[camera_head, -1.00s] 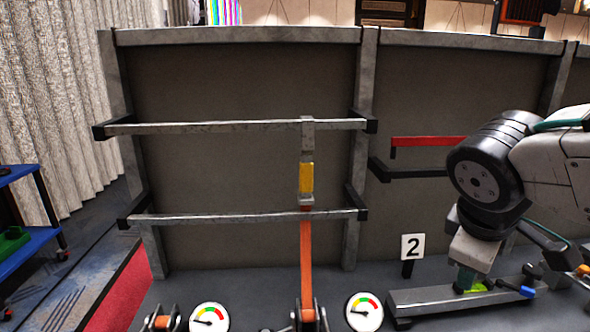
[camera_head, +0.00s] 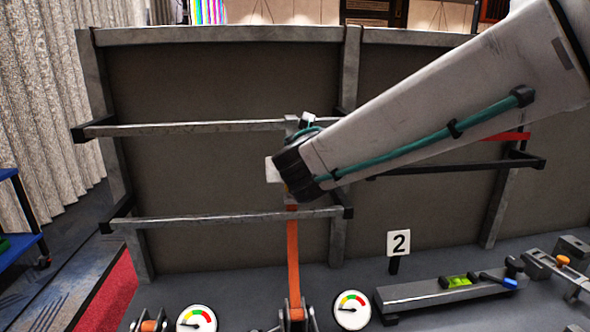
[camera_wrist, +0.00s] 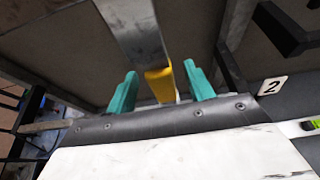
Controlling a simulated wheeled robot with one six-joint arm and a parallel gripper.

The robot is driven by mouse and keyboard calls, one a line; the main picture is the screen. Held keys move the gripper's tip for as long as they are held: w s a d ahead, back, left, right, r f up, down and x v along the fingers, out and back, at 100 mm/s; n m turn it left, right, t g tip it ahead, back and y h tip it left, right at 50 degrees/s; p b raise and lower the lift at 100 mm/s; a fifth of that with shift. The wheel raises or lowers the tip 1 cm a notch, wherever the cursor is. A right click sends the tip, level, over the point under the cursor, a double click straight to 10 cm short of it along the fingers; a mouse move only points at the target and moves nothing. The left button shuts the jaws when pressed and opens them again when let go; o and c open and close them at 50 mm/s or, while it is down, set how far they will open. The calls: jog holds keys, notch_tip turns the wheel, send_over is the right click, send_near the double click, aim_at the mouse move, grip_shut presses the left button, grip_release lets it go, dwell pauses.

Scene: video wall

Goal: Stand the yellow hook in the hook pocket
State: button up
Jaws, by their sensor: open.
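The yellow hook (camera_wrist: 160,84) shows in the wrist view at the end of a grey metal bar (camera_wrist: 138,35). My gripper (camera_wrist: 160,70) is open, with one teal finger on each side of the yellow piece in the picture. I cannot tell whether either finger touches it. In the head view my wrist hides most of the yellow part and my fingers. An orange strap (camera_head: 293,255) hangs straight down from there to a ratchet (camera_head: 296,311) at the bottom. I cannot make out the hook pocket.
An upper rail (camera_head: 190,127) and a lower rail (camera_head: 210,219) cross the grey panel in front of me. Low down stand two dial gauges (camera_head: 196,320) (camera_head: 352,310), a number 2 sign (camera_head: 398,243) and a bar with a green level (camera_head: 457,282).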

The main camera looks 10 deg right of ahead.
jog(key=shift+x, duration=1.6)
jog(key=c, duration=1)
jog(key=o, duration=0.4)
jog(key=shift+c, duration=0.2)
jog(key=c, duration=0.4)
jog(key=shift+o, duration=0.2)
jog(key=shift+r, duration=1.6)
jog(key=s, duration=0.7)
jog(key=shift+s, duration=0.3)
